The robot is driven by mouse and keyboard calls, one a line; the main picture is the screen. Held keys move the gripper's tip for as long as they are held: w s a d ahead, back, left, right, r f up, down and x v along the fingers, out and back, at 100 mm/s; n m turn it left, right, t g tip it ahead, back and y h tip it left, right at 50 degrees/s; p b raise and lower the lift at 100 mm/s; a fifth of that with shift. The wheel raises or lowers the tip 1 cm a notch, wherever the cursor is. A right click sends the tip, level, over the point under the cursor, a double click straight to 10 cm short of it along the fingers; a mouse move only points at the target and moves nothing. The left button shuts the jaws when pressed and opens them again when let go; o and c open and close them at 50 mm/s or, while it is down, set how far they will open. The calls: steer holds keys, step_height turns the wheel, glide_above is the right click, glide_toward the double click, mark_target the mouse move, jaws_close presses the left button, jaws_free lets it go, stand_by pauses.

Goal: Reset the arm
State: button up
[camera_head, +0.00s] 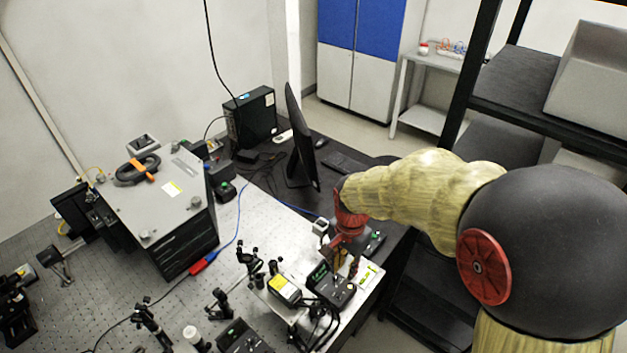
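My arm reaches in from the right, with pale yellow links, a large black joint and red parts. My gripper (344,268) hangs at the end of the arm, low over the right corner of the optical bench (252,212). It is small and partly merged with the dark equipment behind it, so I cannot tell whether its fingers are open or shut, or whether they touch anything. A black device with a small panel (330,286) sits directly below and beside it. A black box with a yellow label (284,290) is to its left.
A large grey instrument box (165,207) stands on the left of the bench. Several optical mounts (250,258) crowd the front. A monitor (301,135) and a computer tower (251,117) stand behind. A black shelf rack (520,92) rises at right, close to my arm.

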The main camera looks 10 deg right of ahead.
steer(key=s+a+r+n+t+b, duration=0.1)
steer(key=s+r+n+t+b, duration=0.4)
steer(key=s+r+n+b, duration=0.4)
steer(key=s+r+n, duration=0.1)
steer(key=s+n, duration=0.1)
steer(key=s, duration=0.3)
steer(key=shift+r+t+b, duration=0.3)
